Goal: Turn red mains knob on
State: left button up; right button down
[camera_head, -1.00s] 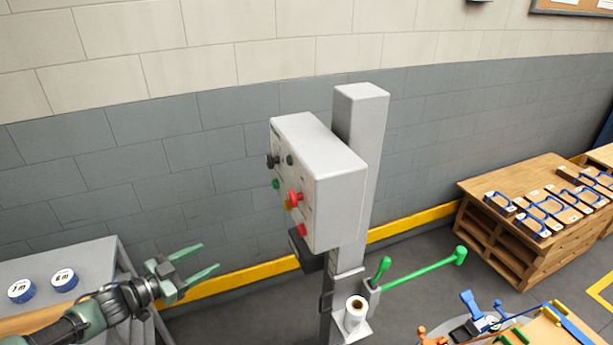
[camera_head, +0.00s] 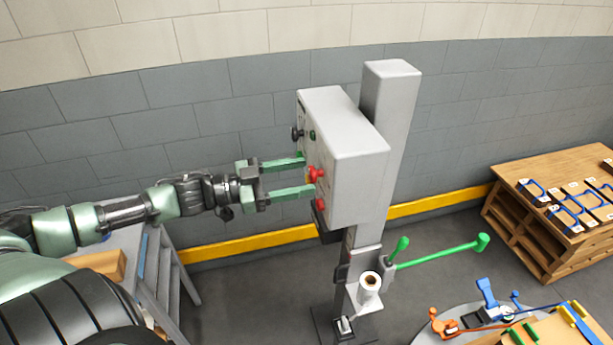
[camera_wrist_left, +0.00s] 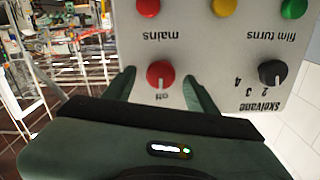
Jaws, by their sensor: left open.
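The red mains knob (camera_wrist_left: 160,75) is on the front of a grey control box (camera_head: 350,150), which is mounted on a post. In the left wrist view the panel appears upside down, and the knob's white mark points to the word "off". In the head view the knob (camera_head: 316,174) sticks out on the box's left-facing side. My left gripper (camera_head: 308,175) is open at the panel, with one green finger on each side of the knob. In the left wrist view the fingers (camera_wrist_left: 164,88) flank it with gaps showing, apparently not touching. My right gripper is not seen.
A black knob (camera_wrist_left: 272,74) sits beside the mains knob. Red (camera_wrist_left: 148,8), yellow (camera_wrist_left: 222,7) and green (camera_wrist_left: 293,8) buttons line the panel. A green lever (camera_head: 440,252) and a white roll (camera_head: 370,283) are lower on the post. A wooden rack (camera_head: 545,220) stands right.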

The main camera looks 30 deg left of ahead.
pick_arm(q)
jog(key=shift+x, duration=0.8)
jog(key=shift+w+d, duration=0.1)
jog(key=shift+w, duration=0.1)
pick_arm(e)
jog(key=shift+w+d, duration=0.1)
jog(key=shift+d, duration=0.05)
pick_arm(q)
grip_shut()
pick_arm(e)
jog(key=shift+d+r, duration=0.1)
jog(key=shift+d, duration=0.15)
